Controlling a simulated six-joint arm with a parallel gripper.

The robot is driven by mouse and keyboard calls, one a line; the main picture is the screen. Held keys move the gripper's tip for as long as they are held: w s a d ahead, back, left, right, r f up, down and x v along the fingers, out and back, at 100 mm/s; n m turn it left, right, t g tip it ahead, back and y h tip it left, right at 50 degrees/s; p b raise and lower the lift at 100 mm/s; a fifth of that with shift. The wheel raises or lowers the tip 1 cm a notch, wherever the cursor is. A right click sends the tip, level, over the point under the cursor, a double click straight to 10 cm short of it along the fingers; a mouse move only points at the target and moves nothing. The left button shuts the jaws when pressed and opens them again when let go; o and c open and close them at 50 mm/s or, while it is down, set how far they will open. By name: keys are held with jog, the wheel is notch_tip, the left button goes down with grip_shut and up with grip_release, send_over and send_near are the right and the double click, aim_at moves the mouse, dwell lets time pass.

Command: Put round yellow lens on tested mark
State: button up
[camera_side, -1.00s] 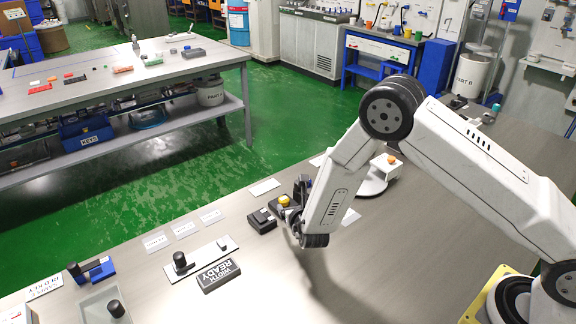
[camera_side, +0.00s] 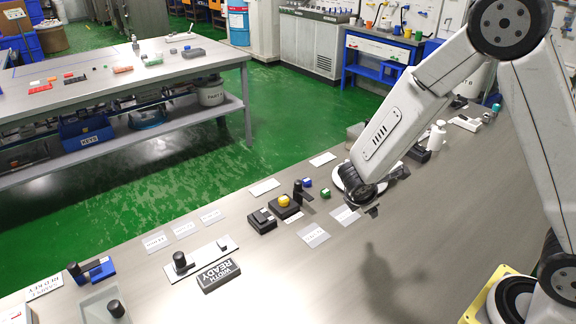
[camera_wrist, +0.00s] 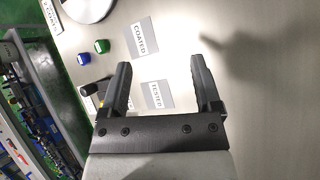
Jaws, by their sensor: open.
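A round yellow piece (camera_side: 284,201), which looks like the lens, sits on a dark block beside a black upright post (camera_side: 298,190) in the side view. The tested mark is a grey card (camera_wrist: 158,94) lettered TESTED in the wrist view; its face looks bare. It appears to be the card (camera_side: 314,235) in the side view. My gripper (camera_side: 372,209) is above the bench, right of the yellow piece and the cards. In the wrist view my gripper (camera_wrist: 160,66) has its fingers wide apart with nothing between them. The yellow piece is mostly hidden there behind the left finger.
A COATED card (camera_wrist: 140,38) lies beside the tested mark. A green cube (camera_side: 325,193) and a blue cube (camera_side: 307,182) stand near the post. A white round stand (camera_side: 340,178) is partly behind my arm.

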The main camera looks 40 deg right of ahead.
jog(key=s+a+r+m+y, duration=0.2)
jog(key=s+r+m+y, duration=0.1)
jog(key=m, duration=0.4)
jog(key=s+a+r+m+y, duration=0.3)
jog(key=s+m, duration=0.3)
jog(key=m, duration=0.1)
jog(key=shift+s+m+y, duration=0.3)
jog(key=shift+m+y, duration=0.1)
jog(key=shift+o, duration=0.6)
jog(key=shift+r, duration=0.1)
